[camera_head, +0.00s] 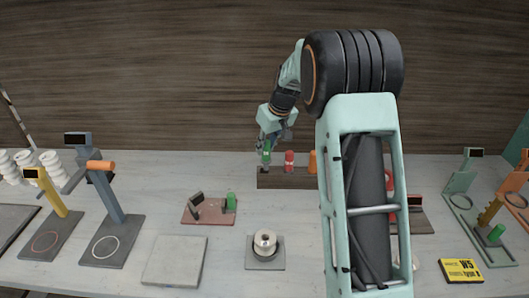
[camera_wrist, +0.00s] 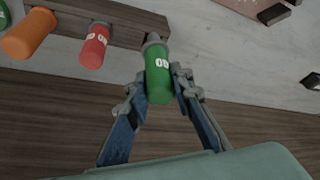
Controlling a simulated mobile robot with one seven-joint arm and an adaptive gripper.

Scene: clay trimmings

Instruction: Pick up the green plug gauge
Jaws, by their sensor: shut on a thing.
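The green plug gauge (camera_wrist: 158,75) is a green cylinder with a grey end and white marking. It is between the fingers of my gripper (camera_wrist: 159,87), which is shut on it. In the head view the green gauge (camera_head: 266,155) shows at the left end of a dark wooden rack (camera_head: 285,180), with my gripper (camera_head: 266,148) around it. Its grey end is close to the rack; I cannot tell whether it is clear of it. A red plug gauge (camera_wrist: 94,46) and an orange one (camera_wrist: 30,33) stand along the same rack.
A red-brown plate (camera_head: 212,218) with a small green cylinder lies in front of the rack. Stands flank both sides. My arm hides the rack's right part.

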